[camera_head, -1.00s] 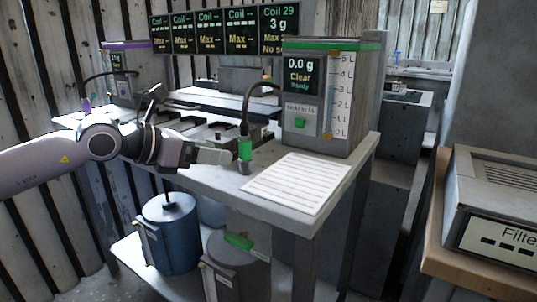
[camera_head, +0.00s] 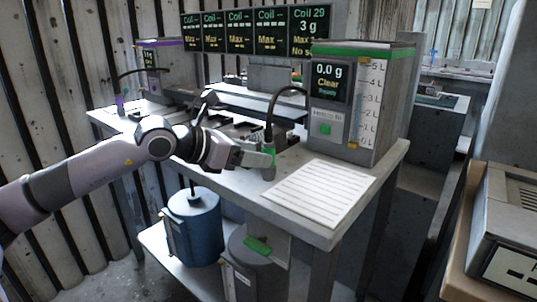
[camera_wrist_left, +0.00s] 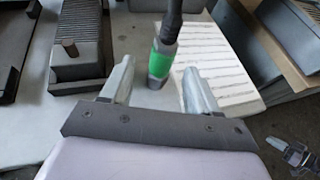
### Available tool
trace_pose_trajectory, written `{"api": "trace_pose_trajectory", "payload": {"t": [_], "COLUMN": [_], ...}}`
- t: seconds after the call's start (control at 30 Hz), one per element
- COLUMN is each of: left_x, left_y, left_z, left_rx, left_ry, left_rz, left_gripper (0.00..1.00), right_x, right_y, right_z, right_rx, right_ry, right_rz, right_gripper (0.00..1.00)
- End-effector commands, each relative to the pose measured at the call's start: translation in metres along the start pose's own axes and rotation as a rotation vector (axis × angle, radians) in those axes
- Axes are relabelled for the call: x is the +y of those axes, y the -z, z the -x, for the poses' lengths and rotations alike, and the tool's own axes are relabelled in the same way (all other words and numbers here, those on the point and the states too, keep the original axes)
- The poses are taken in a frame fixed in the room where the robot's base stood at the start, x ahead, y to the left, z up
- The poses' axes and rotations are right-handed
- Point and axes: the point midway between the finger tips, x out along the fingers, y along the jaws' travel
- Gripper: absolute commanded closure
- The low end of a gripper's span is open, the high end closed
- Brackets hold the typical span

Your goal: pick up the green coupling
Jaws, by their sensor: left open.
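The green coupling (camera_head: 270,160) stands upright at the end of a black hose, on the table near the white sheet. In the left wrist view the coupling (camera_wrist_left: 163,60) shows its green band and grey lower end, a little beyond and between the fingertips. My left gripper (camera_wrist_left: 155,82) is open with nothing held. In the head view my left gripper (camera_head: 258,156) reaches in from the left, and its fingers overlap the coupling's left side. I cannot tell whether they touch it.
A grey dispenser with a green top (camera_head: 365,52) stands behind the coupling, and the hose (camera_head: 271,112) arches from it. A lined white sheet (camera_head: 318,193) lies to the right. A blue drum (camera_head: 195,232) and a grey drum sit on the lower shelf.

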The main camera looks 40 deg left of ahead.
Motion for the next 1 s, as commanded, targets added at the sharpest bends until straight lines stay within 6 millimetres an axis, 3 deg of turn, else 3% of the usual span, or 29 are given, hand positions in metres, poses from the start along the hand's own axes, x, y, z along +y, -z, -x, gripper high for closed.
{"api": "trace_pose_trajectory", "payload": {"t": [0.4, 0.77, 0.93, 1.0], "left_x": [-0.002, -0.002, -0.002, -0.002], "left_y": [-0.004, -0.003, -0.003, -0.004], "left_z": [-0.041, -0.046, -0.046, -0.046], "left_rx": [-0.001, 0.0, 0.0, -0.002], "left_ry": [0.002, 0.001, 0.002, 0.001], "left_rz": [0.002, -0.001, -0.001, -0.001], "left_gripper": [0.4, 0.4, 0.95, 1.0], "right_x": [0.0, -0.001, -0.001, -0.001], "right_y": [0.016, 0.018, 0.018, 0.018], "right_z": [0.007, 0.007, 0.007, 0.007], "right_rx": [0.01, 0.012, 0.012, 0.012], "right_ry": [-0.001, -0.001, 0.0, 0.0], "right_rz": [0.001, -0.002, -0.002, -0.002], "right_gripper": [1.0, 1.0, 1.0, 1.0]}}
